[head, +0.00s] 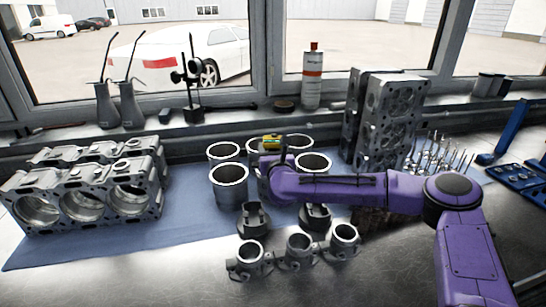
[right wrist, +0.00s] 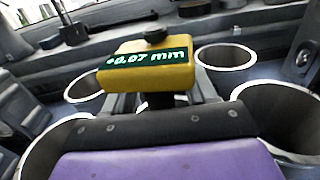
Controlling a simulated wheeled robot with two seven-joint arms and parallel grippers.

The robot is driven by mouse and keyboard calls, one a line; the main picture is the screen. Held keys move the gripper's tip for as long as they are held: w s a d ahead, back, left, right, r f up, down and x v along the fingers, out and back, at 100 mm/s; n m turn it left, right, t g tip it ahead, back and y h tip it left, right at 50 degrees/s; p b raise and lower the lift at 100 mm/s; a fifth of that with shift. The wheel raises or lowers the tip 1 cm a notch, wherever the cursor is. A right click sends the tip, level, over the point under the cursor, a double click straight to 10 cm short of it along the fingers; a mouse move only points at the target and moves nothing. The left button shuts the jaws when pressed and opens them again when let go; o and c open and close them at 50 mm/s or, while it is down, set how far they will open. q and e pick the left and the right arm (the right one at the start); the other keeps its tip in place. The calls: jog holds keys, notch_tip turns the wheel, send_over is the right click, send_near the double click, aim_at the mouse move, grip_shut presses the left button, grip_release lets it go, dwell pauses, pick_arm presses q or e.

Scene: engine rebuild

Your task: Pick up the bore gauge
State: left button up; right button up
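The bore gauge shows in the right wrist view as a yellow box (right wrist: 150,68) with a dark knob on top and a green display reading "+0.07 mm". In the head view its small yellow-green top (head: 271,142) shows among the cylinder liners. My right gripper (head: 280,158) reaches in from the right at the gauge. In the right wrist view, grey finger parts of the right gripper (right wrist: 165,98) lie on both sides below the box, around its dark stem. Whether they touch the stem is hidden. My left gripper is not in view.
Several open cylinder liners (head: 229,186) stand close around the gauge. Engine blocks (head: 85,188) lie at left on the blue mat (head: 185,212). Cylinder heads (head: 388,120) stand at right. Pistons and small round housings (head: 299,248) sit in front. The metal bench front is clear.

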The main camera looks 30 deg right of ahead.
grip_shut()
jog(key=shift+r, duration=0.15)
